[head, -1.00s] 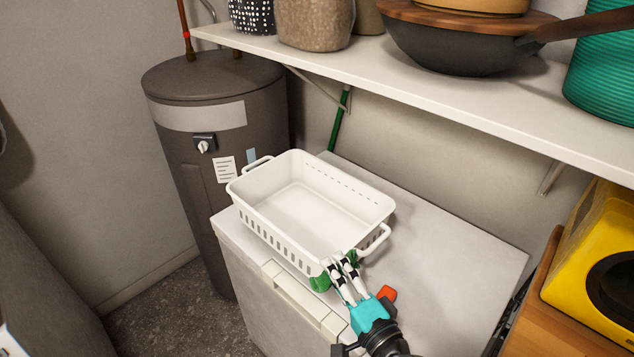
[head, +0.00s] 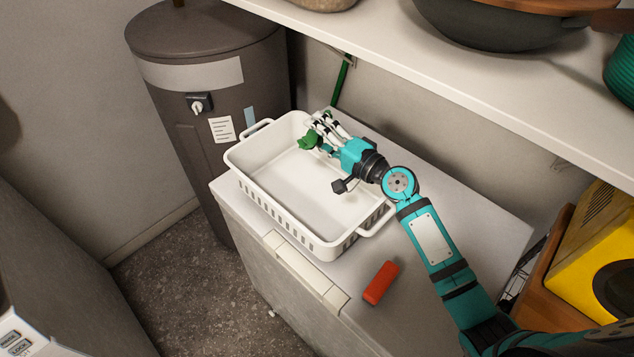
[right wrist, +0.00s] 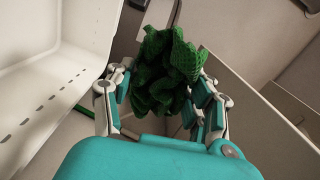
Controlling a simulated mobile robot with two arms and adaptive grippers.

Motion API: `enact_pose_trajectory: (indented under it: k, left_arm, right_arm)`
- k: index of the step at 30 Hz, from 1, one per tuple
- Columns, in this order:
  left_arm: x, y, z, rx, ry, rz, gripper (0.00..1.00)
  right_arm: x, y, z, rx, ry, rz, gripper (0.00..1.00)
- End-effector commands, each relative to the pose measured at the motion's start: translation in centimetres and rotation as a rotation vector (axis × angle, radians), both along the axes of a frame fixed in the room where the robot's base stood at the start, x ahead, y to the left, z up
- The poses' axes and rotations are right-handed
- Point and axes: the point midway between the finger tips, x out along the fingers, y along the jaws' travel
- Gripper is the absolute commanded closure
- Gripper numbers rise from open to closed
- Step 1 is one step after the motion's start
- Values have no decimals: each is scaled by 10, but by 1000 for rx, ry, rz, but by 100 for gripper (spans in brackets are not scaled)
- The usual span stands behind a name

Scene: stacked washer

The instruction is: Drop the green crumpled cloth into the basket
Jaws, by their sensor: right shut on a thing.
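The green crumpled cloth (head: 308,141) is between the fingers of my right gripper (head: 318,130). In the right wrist view the cloth (right wrist: 165,72) is bunched between both fingers of the gripper (right wrist: 160,95), which is shut on it. The white basket (head: 262,190) sits on the white appliance top. In the head view the cloth and gripper appear over the basket's back part; their height above it is hard to tell. The basket wall (right wrist: 50,85) also shows at the left of the right wrist view. My left gripper is not in view.
A red block (head: 380,283) lies on the appliance top (head: 440,235) in front of the basket. A white shelf (head: 450,85) with pots runs above the back. A dark grey tank (head: 205,90) stands at the left, a yellow object (head: 590,240) at the right.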

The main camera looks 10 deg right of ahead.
Motion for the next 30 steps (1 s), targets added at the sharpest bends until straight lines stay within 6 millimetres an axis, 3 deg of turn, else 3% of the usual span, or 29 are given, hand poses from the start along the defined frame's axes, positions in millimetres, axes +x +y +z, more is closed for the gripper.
enact_pose_trajectory:
  k: [2,5,14,21,22,27,30]
  left_arm:
    - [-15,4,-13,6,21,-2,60]
    - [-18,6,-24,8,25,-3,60]
    - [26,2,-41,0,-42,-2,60]
    - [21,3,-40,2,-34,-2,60]
    - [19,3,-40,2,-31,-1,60]
    - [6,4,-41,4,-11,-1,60]
    - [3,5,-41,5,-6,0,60]
  right_arm:
    - [0,0,-14,2,1,-1,76]
    - [0,0,-26,1,0,-1,76]
    - [0,0,-50,0,0,-2,76]
    - [0,0,-49,0,0,-2,76]
    - [0,0,-49,0,0,-2,44]
    - [0,0,-49,0,0,-2,21]
    - [0,0,-49,0,0,-2,19]
